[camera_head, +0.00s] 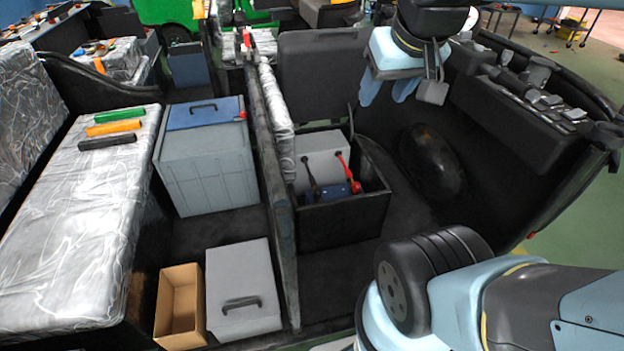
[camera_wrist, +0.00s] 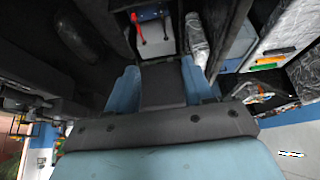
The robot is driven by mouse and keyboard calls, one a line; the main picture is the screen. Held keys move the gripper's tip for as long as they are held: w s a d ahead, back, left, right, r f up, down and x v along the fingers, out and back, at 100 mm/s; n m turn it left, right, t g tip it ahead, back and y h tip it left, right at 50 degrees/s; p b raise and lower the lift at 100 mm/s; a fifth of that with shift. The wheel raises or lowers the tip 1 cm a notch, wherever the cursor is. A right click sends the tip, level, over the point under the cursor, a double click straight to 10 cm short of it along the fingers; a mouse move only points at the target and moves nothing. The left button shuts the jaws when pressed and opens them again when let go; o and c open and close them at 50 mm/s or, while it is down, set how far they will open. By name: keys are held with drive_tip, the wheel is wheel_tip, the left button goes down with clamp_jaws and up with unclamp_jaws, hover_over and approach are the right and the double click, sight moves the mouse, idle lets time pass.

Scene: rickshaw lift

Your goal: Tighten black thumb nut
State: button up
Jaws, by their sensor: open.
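I cannot make out the black thumb nut itself in either view. A grey battery (camera_head: 318,153) sits in an open black box (camera_head: 342,222) in the middle of the head view. A black cable (camera_head: 311,178) and a red cable (camera_head: 347,172) run down its front from near its top. The battery (camera_wrist: 157,45) also shows at the top of the wrist view, with the red cable (camera_wrist: 137,24) on it. My gripper (camera_head: 388,90) hangs above and to the right of the battery, apart from it. Its light blue fingers are spread, with nothing between them; they also show in the wrist view (camera_wrist: 160,85).
A blue connector (camera_head: 336,193) lies in front of the battery. Left of a dark divider (camera_head: 268,170) stand a grey bin with a blue lid (camera_head: 207,160), a grey case (camera_head: 242,285) and an open cardboard box (camera_head: 180,305). A dark seat back (camera_head: 318,75) rises behind the battery.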

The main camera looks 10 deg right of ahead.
drive_tip(key=shift+o, duration=0.6)
drive_tip(key=shift+w, duration=0.35)
drive_tip(key=n+g, duration=0.3)
drive_tip(key=g, duration=0.3)
hover_over(317, 191)
wheel_tip(317, 191, down, 46)
drive_tip(key=r, duration=0.1)
wheel_tip(317, 191, down, 15)
drive_tip(key=shift+d+r, duration=0.1)
drive_tip(key=shift+r, duration=0.1)
drive_tip(key=shift+c, duration=0.2)
